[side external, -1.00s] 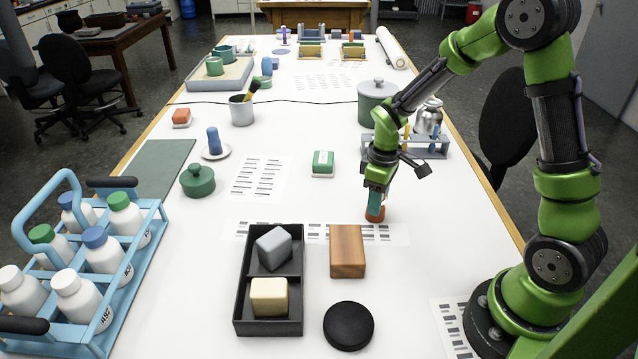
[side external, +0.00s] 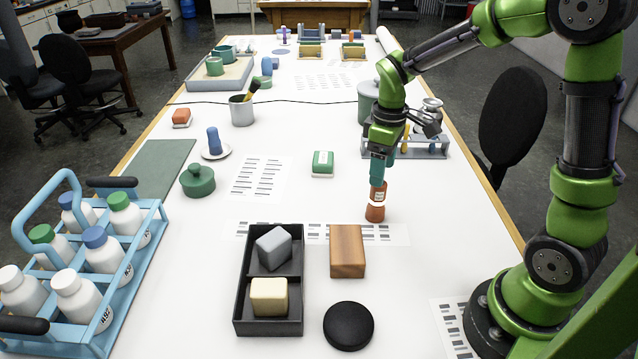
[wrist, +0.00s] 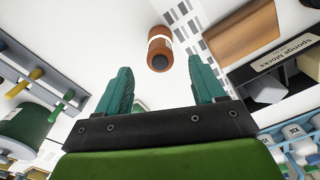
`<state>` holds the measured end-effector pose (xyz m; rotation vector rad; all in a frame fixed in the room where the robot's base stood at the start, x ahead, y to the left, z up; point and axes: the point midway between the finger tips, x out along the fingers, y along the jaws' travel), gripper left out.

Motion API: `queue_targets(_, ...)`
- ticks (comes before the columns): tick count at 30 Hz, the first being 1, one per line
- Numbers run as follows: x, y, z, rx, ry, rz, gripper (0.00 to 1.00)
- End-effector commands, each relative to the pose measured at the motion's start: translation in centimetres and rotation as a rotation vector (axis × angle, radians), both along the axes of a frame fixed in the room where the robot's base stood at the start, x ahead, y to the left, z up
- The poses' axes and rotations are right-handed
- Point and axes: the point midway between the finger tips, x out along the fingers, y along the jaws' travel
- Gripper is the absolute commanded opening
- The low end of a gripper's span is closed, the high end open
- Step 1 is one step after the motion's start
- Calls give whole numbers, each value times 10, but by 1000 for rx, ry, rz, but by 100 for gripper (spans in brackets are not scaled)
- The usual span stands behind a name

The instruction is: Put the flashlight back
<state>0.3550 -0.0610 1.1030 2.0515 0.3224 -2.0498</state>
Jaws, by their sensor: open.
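I see nothing that I can clearly tell is a flashlight. My gripper (side external: 378,180) has teal fingers and points down just above this brown thing. In the wrist view my gripper (wrist: 162,78) is open, with nothing between its fingers.
A wooden block (side external: 347,251), a black tray (side external: 243,285) with a grey and a cream block, and a black disc (side external: 348,326) lie nearer. A tube rack (side external: 420,151) and grey-green pot (side external: 366,100) stand behind my gripper. A blue bottle carrier (side external: 120,290) is at left.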

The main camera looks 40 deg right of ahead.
Motion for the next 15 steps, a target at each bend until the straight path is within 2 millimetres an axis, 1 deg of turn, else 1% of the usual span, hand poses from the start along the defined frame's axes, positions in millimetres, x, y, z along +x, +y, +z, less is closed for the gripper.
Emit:
queue_targets(1,1,0,10,0,-5,0,69)
queue_targets(3,1,0,19,-1,-3,2,69)
queue_targets(9,-2,3,37,3,-19,-15,69)
queue_targets(11,-7,9,46,9,-49,-43,69)
queue_targets(13,-17,19,61,24,-108,-99,69)
queue_targets(15,-31,33,77,51,-184,-175,69)
